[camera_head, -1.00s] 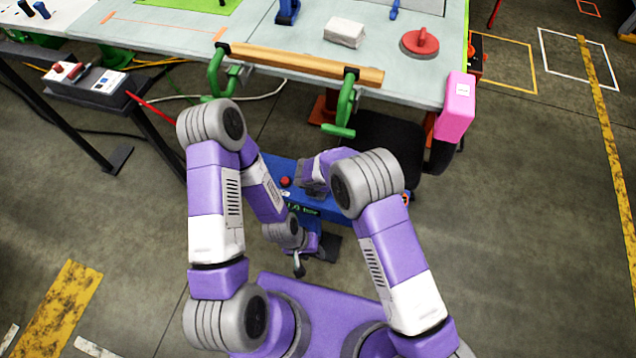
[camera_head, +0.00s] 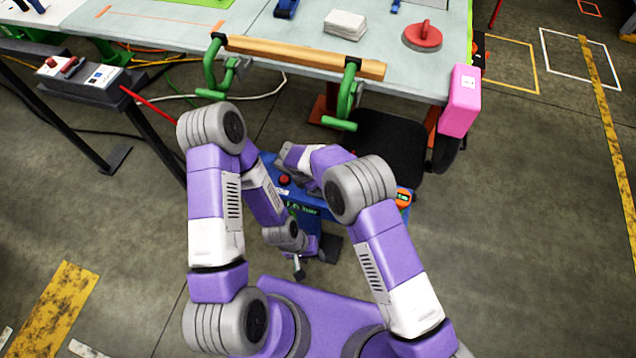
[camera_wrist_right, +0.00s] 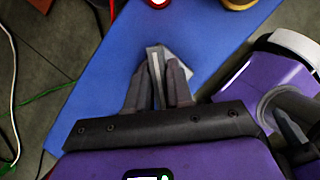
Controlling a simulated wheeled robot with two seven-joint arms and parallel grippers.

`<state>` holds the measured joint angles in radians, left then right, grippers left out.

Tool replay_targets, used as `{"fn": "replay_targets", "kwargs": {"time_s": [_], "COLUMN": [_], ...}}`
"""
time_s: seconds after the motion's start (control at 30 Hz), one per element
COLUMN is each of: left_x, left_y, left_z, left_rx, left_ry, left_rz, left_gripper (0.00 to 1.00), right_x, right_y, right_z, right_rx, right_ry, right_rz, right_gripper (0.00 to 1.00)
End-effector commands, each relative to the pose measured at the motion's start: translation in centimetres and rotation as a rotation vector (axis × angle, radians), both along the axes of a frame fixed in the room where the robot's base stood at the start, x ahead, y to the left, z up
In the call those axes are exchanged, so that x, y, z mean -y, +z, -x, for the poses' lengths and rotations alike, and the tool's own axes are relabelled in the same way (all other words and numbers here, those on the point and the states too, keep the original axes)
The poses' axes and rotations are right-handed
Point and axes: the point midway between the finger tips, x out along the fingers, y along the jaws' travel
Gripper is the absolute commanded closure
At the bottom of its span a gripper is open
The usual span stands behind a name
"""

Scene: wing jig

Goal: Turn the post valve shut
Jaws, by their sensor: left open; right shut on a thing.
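The blue post (camera_head: 310,228) stands between my arms in the head view, with a red button (camera_head: 284,180) and a lit green display on it. Its blue top fills much of the right wrist view (camera_wrist_right: 160,110). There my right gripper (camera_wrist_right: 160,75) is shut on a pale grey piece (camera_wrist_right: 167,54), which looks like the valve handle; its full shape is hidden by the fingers. In the head view my right wrist reaches over the post's far side. My left gripper (camera_head: 299,268) is open and empty, low in front of the post.
A workbench (camera_head: 400,65) with green clamps (camera_head: 345,100) on a wooden bar stands beyond.

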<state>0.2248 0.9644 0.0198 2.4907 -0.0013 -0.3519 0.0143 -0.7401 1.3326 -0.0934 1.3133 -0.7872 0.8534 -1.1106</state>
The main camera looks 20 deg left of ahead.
Motion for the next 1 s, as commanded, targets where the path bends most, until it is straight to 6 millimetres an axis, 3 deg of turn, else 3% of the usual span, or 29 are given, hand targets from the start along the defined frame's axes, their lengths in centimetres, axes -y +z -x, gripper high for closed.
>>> {"fn": "replay_targets", "kwargs": {"time_s": [0.6, 1.0], "left_x": [0.0, 0.0], "left_y": [-2.9, -3.8], "left_z": [0.0, 0.0], "left_rx": [0.0, 0.0], "left_ry": [0.0, 0.0], "left_rz": [0.0, 0.0], "left_gripper": [0.57, 0.57], "right_x": [0.0, 0.0], "right_y": [-0.2, -0.1], "right_z": [-0.1, 0.0], "right_rx": [0.0, -0.001], "right_ry": [-0.574, -0.817], "right_rz": [-0.001, 0.001], "right_gripper": [1.0, 1.0]}}
